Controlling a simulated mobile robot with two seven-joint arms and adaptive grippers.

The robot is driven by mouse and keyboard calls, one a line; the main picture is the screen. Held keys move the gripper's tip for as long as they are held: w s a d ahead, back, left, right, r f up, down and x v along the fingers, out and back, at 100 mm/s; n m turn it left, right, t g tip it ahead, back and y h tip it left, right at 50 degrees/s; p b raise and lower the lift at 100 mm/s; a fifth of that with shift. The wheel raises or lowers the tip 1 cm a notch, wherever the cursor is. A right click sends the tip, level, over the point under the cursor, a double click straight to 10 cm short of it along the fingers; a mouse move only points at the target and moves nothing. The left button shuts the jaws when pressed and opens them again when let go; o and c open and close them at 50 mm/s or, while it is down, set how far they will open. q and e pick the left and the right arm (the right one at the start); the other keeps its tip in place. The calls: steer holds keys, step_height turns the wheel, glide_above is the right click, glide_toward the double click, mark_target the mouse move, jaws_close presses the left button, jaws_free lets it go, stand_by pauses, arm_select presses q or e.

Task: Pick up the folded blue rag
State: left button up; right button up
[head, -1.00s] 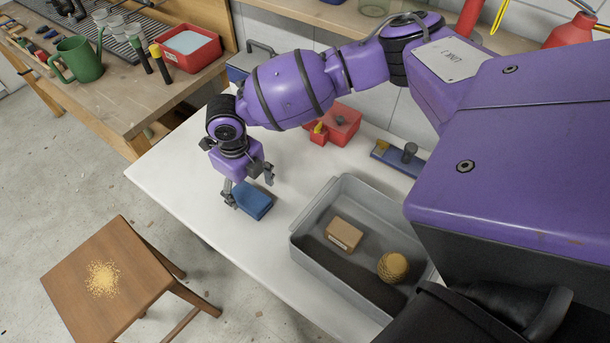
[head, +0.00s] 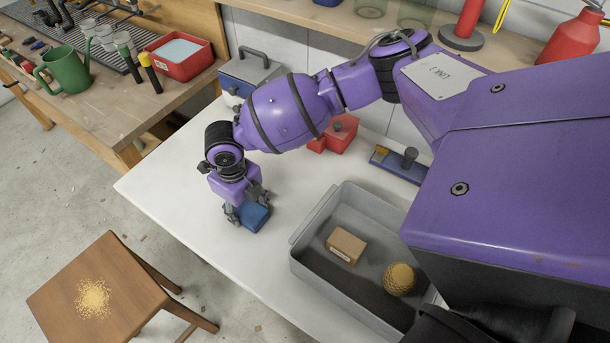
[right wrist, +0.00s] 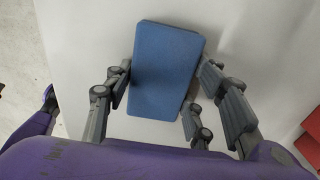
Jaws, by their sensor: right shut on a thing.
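The folded blue rag (head: 254,218) is a small blue block on the white table, left of the grey tray. It also shows in the right wrist view (right wrist: 167,68), between the fingers. My right gripper (head: 246,210) reaches down over the rag and is shut on it. In the right wrist view my right gripper (right wrist: 165,85) has fingers on both sides of the rag. The rag is at or very near the table top; I cannot tell if it is lifted. My left gripper is not in view.
The grey tray (head: 313,244) holds a cardboard box (head: 346,246) and a ball of twine (head: 400,279). A wooden stool (head: 135,278) stands on the floor at left.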

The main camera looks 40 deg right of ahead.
mark_target(245, 207)
steer(key=shift+r, duration=0.1)
steer(key=shift+r, duration=0.25)
step_height(245, 207, up, 2)
steer(key=shift+w+r, duration=0.1)
steer(key=shift+r, duration=0.1)
steer(key=s+r, duration=0.1)
steer(key=s+a+r, duration=0.1)
steer(key=r, duration=0.1)
steer(key=s+a+r, duration=0.1)
steer(key=s+r, duration=0.1)
steer(key=shift+r+p, duration=0.15)
steer(key=shift+p, duration=0.2)
steer(key=s+a+r, duration=0.4)
steer(key=s, duration=0.5)
steer(key=shift+r, duration=0.3)
